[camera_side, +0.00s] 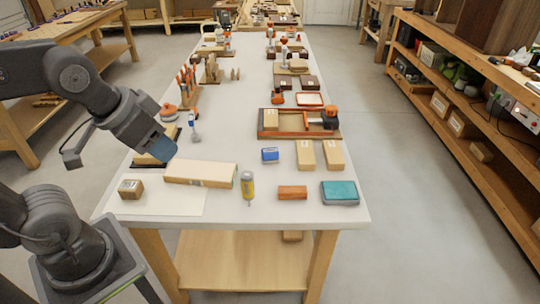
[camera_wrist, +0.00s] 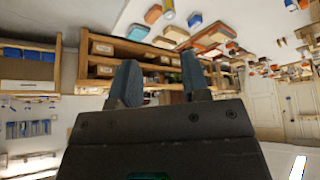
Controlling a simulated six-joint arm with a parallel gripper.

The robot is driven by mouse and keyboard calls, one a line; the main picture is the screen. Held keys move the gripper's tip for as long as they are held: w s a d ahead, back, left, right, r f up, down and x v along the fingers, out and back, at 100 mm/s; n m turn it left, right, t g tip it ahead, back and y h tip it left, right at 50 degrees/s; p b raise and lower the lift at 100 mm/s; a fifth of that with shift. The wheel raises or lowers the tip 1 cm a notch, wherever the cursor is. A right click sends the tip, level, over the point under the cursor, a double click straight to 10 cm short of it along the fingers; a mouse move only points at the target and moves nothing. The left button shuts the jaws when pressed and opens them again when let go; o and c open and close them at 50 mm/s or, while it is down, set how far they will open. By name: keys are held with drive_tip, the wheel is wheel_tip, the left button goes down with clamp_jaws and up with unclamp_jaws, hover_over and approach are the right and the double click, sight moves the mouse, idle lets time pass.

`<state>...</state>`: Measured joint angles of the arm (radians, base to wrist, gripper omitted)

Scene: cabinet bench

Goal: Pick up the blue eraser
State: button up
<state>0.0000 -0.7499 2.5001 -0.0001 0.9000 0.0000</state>
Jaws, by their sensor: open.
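The blue eraser (camera_side: 270,155) is a small blue block with a pale marking, lying on the white bench top near its front middle. A small blue block that looks like it shows at the top of the wrist view (camera_wrist: 195,21). My gripper (camera_side: 163,148) is at the left of the bench, raised above the top, well to the left of the eraser. In the wrist view my gripper (camera_wrist: 160,78) has its two blue-grey fingers apart with nothing between them.
An orange-brown block (camera_side: 292,192), a teal box (camera_side: 340,192) and two wooden blocks (camera_side: 333,154) lie right of the eraser. A wooden tray (camera_side: 285,134) is behind it.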

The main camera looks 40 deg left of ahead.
drive_tip(key=o, duration=0.6)
drive_tip(key=shift+c, duration=0.2)
drive_tip(key=n+g+h, duration=0.1)
drive_tip(key=n+g, duration=0.3)
drive_tip(key=n, duration=2.5)
hover_over(270, 150)
drive_tip(key=f, duration=2.4)
drive_tip(key=shift+s+a+f, duration=0.1)
drive_tip(key=shift+a+f, duration=0.2)
drive_tip(key=shift+a, duration=0.1)
drive_tip(key=shift+d+f, duration=0.25)
drive_tip(key=shift+f, duration=1.15)
drive_tip(key=shift+d+f, duration=0.2)
drive_tip(key=shift+f, duration=1.2)
